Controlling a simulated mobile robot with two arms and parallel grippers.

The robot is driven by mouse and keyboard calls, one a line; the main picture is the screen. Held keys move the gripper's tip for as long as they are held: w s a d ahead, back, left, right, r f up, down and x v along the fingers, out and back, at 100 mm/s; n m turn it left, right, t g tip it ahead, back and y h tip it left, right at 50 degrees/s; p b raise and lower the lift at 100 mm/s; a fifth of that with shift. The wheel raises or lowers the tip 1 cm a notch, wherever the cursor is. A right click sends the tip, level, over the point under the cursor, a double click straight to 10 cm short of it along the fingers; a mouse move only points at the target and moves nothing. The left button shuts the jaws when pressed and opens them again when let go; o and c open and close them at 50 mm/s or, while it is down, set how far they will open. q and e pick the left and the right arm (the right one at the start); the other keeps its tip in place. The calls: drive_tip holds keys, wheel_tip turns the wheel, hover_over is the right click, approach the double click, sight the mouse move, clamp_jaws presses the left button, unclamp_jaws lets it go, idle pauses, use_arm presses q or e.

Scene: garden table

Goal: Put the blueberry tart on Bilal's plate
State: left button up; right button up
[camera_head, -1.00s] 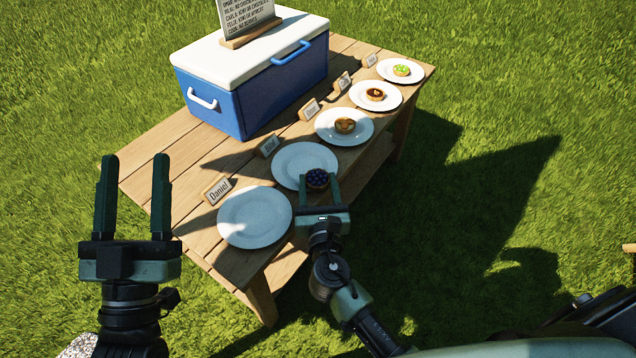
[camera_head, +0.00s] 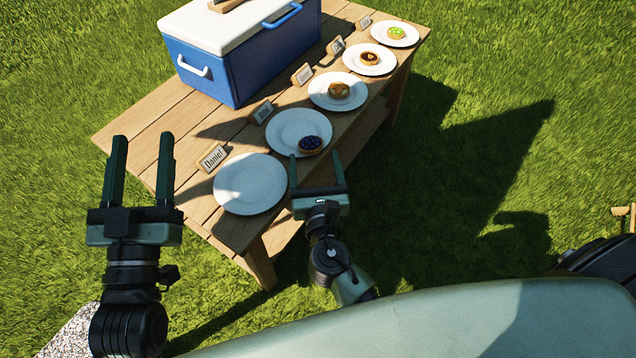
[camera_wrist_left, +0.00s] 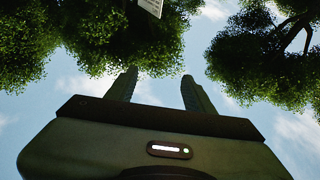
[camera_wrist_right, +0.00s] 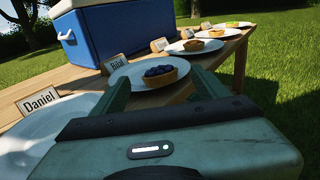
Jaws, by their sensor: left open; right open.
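The blueberry tart (camera_head: 310,144) rests on the right part of Bilal's plate (camera_head: 285,128), close to the rim. My left gripper (camera_head: 141,148) is open and empty, to the left of the table.
An empty plate (camera_head: 250,184) with the card "Daniel" (camera_head: 213,158) is at the near end. Plates with other tarts (camera_head: 339,90) line the table's far side. A blue cooler (camera_head: 235,70) stands behind. Grass (camera_head: 450,170) lies open to the right.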

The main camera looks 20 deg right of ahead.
drive_tip(key=v, duration=0.7)
use_arm(q)
drive_tip(key=f+g, duration=0.2)
drive_tip(key=f, duration=0.1)
drive_tip(key=shift+w+a, duration=0.15)
drive_tip(key=shift+w, duration=0.15)
use_arm(e)
wheel_tip(320, 180, up, 19)
drive_tip(key=m+t+y, duration=0.2)
drive_tip(key=m+y, duration=0.6)
drive_tip(key=m, duration=2.3)
drive_tip(key=shift+w+d, duration=0.3)
